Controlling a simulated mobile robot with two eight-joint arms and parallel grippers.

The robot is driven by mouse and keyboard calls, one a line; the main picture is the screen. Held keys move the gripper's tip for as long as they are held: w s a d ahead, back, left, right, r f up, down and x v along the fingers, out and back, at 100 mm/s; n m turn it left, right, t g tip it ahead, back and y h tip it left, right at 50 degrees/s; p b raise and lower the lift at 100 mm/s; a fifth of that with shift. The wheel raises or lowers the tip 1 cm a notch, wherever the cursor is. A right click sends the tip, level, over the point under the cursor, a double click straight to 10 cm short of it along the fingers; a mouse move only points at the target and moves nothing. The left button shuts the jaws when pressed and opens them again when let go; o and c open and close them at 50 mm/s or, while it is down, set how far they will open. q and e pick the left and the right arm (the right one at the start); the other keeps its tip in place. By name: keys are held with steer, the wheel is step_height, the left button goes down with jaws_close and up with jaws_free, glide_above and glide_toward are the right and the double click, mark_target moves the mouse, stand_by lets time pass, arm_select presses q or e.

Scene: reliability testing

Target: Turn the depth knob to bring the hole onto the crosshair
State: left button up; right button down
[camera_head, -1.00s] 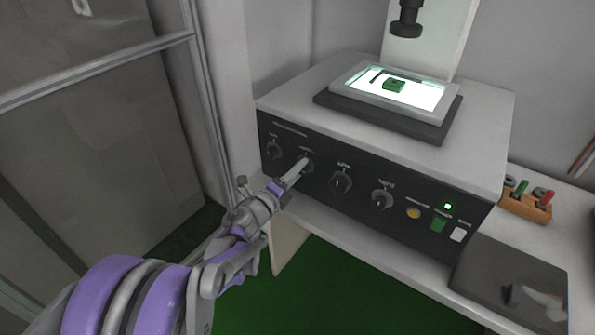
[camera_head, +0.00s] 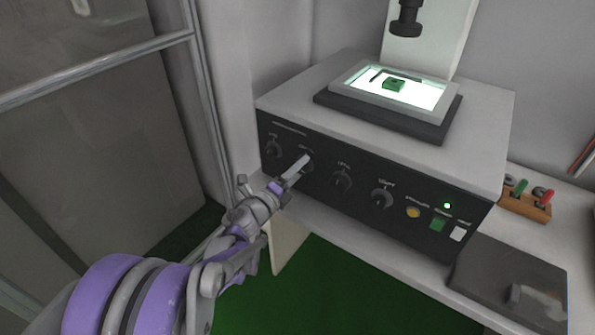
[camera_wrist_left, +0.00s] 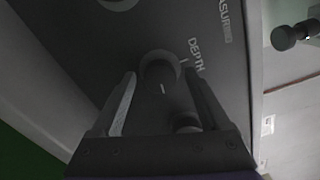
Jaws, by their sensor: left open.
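The depth knob (camera_wrist_left: 160,69) is a dark round knob beside the word DEPTH in the left wrist view. It has a light mark near its edge. My left gripper (camera_wrist_left: 160,78) is open, with one finger on each side of the knob; I cannot tell whether they touch it. In the head view my left gripper (camera_head: 303,162) is at the second knob from the left and partly covers it. A green block (camera_head: 393,85) lies on the lit stage (camera_head: 345,88) on top of the machine. The hole and crosshair cannot be made out. My right gripper is not in view.
The black front panel (camera_head: 325,205) has other knobs, including one to the right (camera_head: 341,181), plus coloured buttons. A dark flat panel (camera_head: 490,275) lies at the lower right. An orange holder (camera_head: 525,205) stands behind it. A glazed frame is at the left.

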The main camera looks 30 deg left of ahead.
arm_select(q)
steer(key=shift+s, duration=0.15)
steer(key=s, duration=1)
steer(key=shift+s+a, duration=0.25)
steer(key=shift+a, duration=0.15)
stand_by(2.1)
